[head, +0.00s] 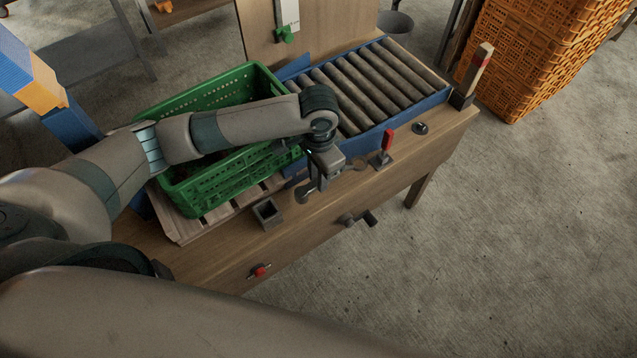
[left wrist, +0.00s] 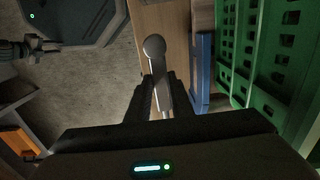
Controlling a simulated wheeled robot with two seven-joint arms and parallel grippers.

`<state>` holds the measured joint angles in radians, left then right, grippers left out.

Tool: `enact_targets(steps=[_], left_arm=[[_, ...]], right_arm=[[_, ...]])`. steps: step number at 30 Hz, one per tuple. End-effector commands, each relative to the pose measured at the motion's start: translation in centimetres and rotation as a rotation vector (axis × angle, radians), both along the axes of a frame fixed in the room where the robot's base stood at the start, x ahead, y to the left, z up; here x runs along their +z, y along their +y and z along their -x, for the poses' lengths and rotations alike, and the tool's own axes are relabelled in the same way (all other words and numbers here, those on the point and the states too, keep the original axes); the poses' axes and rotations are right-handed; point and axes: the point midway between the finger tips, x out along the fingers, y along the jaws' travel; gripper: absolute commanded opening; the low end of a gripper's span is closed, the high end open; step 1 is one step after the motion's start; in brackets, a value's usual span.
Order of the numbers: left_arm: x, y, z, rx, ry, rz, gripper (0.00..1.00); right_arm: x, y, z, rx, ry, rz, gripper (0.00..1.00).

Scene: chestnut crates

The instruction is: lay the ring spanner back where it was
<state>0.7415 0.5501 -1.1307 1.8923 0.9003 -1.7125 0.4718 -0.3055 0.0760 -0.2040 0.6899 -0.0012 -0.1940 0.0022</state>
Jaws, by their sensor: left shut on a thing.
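The grey metal ring spanner (head: 303,194) is held in my left gripper (head: 324,181), over the front part of the wooden bench (head: 225,243). In the left wrist view the spanner's rounded end (left wrist: 154,47) sticks out past the fingers (left wrist: 160,95), which are shut on its shaft. In the head view parts of the spanner show on both sides of the gripper; its middle is hidden by the jaws. I cannot tell whether it touches the bench top. My right gripper is not seen.
A green crate (head: 196,202) stands on a slatted wooden board left of the gripper. A blue-framed roller conveyor (head: 352,88) lies behind. A red-handled lever (head: 388,139) stands to the right. A small open square holder (head: 267,214) sits near the bench's front edge.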

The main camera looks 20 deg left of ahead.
Motion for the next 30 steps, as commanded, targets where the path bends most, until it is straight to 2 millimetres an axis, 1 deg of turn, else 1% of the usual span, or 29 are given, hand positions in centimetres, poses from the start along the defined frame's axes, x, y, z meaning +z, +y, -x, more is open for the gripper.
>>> enact_targets(steps=[4,8,12,17,26,27,28,29,30], left_arm=[[-0.6,0.0,0.0,0.000,0.000,-0.001,0.00],[-2.1,0.0,0.1,0.001,0.002,-0.003,0.00],[-3.4,0.1,0.0,0.001,0.000,-0.001,0.00],[-3.7,0.0,0.0,-0.001,-0.001,0.000,0.00],[-3.9,0.0,0.0,0.000,-0.001,0.000,0.00],[-4.0,0.0,0.0,-0.001,-0.001,-0.001,0.27],[-4.0,0.0,0.0,-0.001,-0.001,-0.001,0.34],[-4.0,0.0,0.0,-0.001,-0.001,-0.001,0.39],[-4.0,0.0,0.0,-0.001,-0.001,-0.001,0.39]], right_arm=[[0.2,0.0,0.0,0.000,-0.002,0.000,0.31],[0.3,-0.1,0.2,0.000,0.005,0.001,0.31],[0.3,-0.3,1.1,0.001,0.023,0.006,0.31],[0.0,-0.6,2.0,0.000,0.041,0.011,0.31],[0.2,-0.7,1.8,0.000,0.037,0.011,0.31],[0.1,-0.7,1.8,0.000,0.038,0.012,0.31],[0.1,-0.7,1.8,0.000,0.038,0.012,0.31],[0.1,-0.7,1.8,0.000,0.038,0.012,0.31],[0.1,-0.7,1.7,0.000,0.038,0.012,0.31]])
